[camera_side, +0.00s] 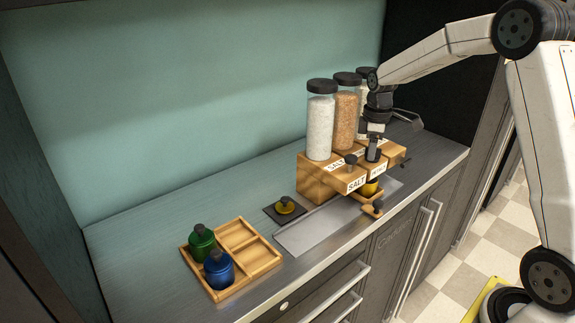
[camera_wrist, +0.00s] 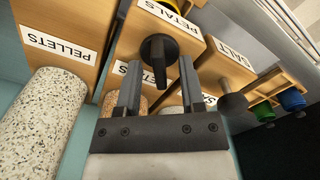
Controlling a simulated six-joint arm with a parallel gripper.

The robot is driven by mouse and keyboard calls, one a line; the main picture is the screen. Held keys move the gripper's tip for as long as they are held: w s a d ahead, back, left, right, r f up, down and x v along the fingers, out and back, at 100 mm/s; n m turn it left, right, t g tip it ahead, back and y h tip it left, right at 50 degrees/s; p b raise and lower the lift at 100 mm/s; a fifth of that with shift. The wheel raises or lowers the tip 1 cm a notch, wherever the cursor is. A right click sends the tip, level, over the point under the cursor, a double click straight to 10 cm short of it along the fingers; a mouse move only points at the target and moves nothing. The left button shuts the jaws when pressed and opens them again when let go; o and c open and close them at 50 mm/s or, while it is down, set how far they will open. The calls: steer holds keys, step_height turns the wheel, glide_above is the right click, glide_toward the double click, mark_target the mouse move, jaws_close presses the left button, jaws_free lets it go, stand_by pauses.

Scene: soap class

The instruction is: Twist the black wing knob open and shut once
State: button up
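My gripper (camera_wrist: 160,65) is open, with one dark finger on each side of the knob and gaps between the fingers and the knob. I cannot tell the exact turn of the knob's wings from there.
A greyer knob (camera_wrist: 232,101) is on the neighbouring SALT box. Clear jars (camera_side: 321,118) stand on the boxes. A yellow jar (camera_side: 370,188) sits below the boxes. A wooden tray (camera_side: 262,262) holds green (camera_side: 201,244) and blue (camera_side: 219,270) jars.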

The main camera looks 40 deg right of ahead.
steer(key=shift+r, duration=3.9)
steer(key=shift+r, duration=0.2)
steer(key=shift+r, duration=1.8)
steer(key=shift+s+r, duration=0.1)
steer(key=shift+s+a+r, duration=0.15)
steer(key=shift+s+r, duration=0.3)
steer(key=shift+r, duration=0.35)
steer(key=shift+s+a+r, duration=0.15)
steer(key=shift+s+r, duration=0.35)
steer(key=shift+r, duration=0.25)
steer(key=shift+s+a+r, duration=0.15)
steer(key=shift+s+r, duration=0.3)
steer(key=shift+r, duration=0.35)
